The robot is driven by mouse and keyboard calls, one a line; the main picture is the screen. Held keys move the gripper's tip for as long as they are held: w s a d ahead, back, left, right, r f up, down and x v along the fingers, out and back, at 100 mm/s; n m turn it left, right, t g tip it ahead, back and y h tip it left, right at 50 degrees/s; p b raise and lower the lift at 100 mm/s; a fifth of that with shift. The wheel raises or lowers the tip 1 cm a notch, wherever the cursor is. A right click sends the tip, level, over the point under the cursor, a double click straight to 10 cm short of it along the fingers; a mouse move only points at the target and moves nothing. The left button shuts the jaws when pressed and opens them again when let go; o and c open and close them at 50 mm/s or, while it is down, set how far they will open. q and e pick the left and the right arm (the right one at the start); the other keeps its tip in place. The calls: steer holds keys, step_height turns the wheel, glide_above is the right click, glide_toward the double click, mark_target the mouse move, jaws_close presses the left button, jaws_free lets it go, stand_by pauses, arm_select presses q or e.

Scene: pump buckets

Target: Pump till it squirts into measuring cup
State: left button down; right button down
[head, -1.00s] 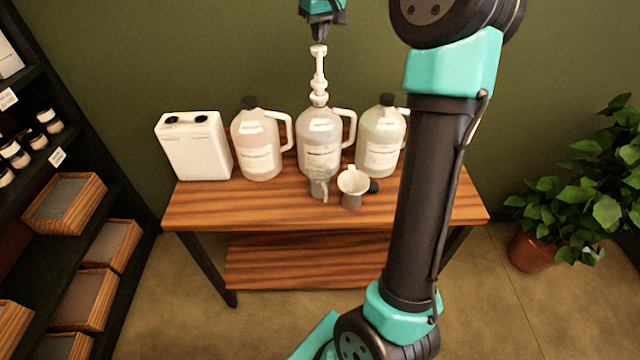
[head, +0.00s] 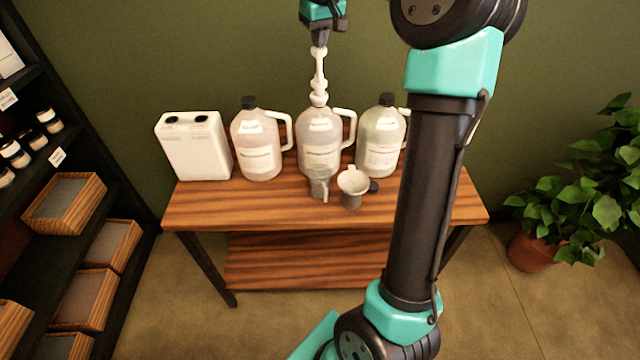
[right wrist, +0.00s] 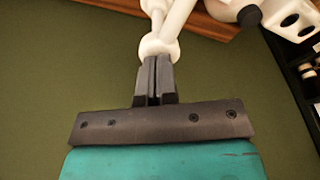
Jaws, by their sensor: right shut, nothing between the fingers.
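A clear jug (head: 320,140) with a tall white pump (head: 319,75) stands in the middle of the wooden table. My right gripper (head: 319,42) is shut and empty, with its fingertips right above the pump head. In the right wrist view the closed fingers (right wrist: 155,75) reach the white pump head (right wrist: 160,45); I cannot tell whether they press on it. A clear measuring cup (head: 318,182) stands in front of the pump jug. My left gripper is out of view.
A white funnel-like cup (head: 352,184) stands beside the measuring cup. Capped jugs (head: 260,145) (head: 381,140) flank the pump jug, and a white canister (head: 194,147) stands at the left. The table's front (head: 260,208) is bare. A shelf and a plant stand at the sides.

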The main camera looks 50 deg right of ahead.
steer(key=shift+f, duration=1.1)
steer(key=shift+r, duration=2.2)
steer(key=shift+r, duration=2.5)
